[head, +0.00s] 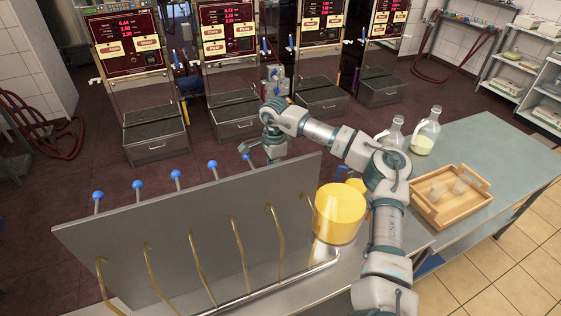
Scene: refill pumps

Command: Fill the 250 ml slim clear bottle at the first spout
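A grey upright panel (180,225) has a row of blue-knobbed levers (176,174) along its top and several brass spouts (238,232) on its near side. My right arm reaches in from the lower right, and its gripper (252,154) is over the panel's top edge near a lever toward the right end. The fingers are small and partly hidden, so I cannot tell whether they are open or shut. My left gripper is not in view. Small clear vessels (461,185) are in the wooden tray; I cannot tell whether one is the slim bottle.
A yellow cylinder (340,213) is beside the panel's right end. Pump machines (230,50) stand behind.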

